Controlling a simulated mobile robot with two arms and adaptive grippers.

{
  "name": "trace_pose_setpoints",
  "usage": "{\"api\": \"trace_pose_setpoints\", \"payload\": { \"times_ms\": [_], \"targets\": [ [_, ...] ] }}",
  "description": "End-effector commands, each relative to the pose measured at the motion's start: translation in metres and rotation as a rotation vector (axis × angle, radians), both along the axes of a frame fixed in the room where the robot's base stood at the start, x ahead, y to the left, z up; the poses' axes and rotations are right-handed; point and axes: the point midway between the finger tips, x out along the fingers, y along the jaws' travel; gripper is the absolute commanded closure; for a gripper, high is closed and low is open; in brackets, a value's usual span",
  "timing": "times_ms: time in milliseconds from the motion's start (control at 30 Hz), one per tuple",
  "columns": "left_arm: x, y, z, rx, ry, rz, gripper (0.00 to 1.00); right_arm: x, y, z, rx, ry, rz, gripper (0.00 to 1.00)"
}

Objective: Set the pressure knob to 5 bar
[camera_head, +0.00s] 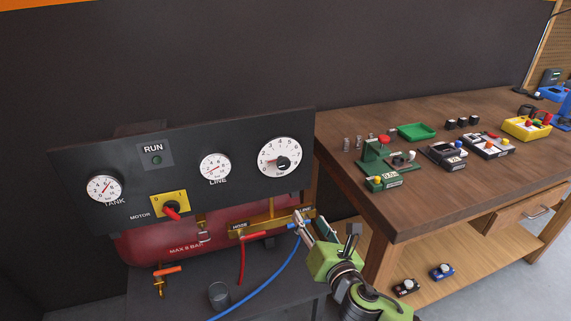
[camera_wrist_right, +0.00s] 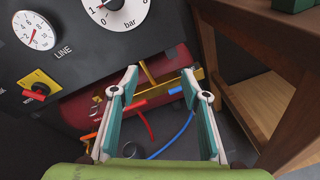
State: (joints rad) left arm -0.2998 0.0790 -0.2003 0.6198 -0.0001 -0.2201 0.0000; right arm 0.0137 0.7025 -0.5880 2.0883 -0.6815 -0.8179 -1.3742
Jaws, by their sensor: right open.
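The pressure knob (camera_head: 283,163) is a dark knob in the middle of a white round dial (camera_head: 281,147) marked in bar, at the right end of the black panel. Its mark seems to point left, at the low numbers, but is too small to read surely. In the right wrist view, the dial (camera_wrist_right: 128,14) is cut by the top edge. My right gripper (camera_head: 325,222) is below and right of the dial, apart from it. In the wrist view its two fingers (camera_wrist_right: 158,72) are spread with nothing between them. My left gripper does not show.
The panel holds a TANK gauge (camera_head: 103,188), LINE gauge (camera_head: 215,166), RUN lamp (camera_head: 156,159) and red motor switch (camera_head: 171,212). Below are a red tank (camera_head: 150,246), brass manifold and a blue hose (camera_head: 275,270). A wooden workbench (camera_head: 420,213) with several small items stands close on the right.

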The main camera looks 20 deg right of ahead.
Motion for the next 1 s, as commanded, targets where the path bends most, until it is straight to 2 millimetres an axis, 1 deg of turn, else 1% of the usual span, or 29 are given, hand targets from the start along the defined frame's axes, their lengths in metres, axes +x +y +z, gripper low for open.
{"api": "trace_pose_setpoints", "payload": {
  "times_ms": [33, 100, 200, 233, 300, 367, 467, 800, 900, 1000],
  "targets": [
    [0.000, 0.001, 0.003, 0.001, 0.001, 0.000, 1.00, -0.005, 0.008, 0.032, -0.064, -0.052, 0.029, 0.58],
    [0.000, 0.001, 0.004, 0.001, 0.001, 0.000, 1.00, -0.013, 0.017, 0.064, -0.139, -0.108, 0.053, 0.58],
    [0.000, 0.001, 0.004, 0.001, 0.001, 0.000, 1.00, -0.020, 0.023, 0.089, -0.203, -0.155, 0.070, 0.58],
    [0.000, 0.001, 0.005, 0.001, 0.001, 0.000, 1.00, -0.021, 0.024, 0.093, -0.215, -0.163, 0.072, 0.58],
    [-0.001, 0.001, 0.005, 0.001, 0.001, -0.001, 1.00, -0.021, 0.025, 0.099, -0.228, -0.173, 0.075, 0.58],
    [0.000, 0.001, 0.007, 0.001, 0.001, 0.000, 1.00, -0.016, 0.025, 0.100, -0.232, -0.176, 0.074, 0.58],
    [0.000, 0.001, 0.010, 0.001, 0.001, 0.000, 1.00, -0.002, 0.026, 0.101, -0.230, -0.176, 0.072, 0.58],
    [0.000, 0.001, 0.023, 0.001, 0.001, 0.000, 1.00, 0.069, 0.029, 0.101, -0.227, -0.174, 0.073, 0.58],
    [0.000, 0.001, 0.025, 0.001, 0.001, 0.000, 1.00, 0.087, 0.029, 0.100, -0.226, -0.173, 0.075, 0.58],
    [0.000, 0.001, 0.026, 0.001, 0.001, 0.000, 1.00, 0.100, 0.030, 0.099, -0.226, -0.173, 0.075, 0.58]
  ]
}}
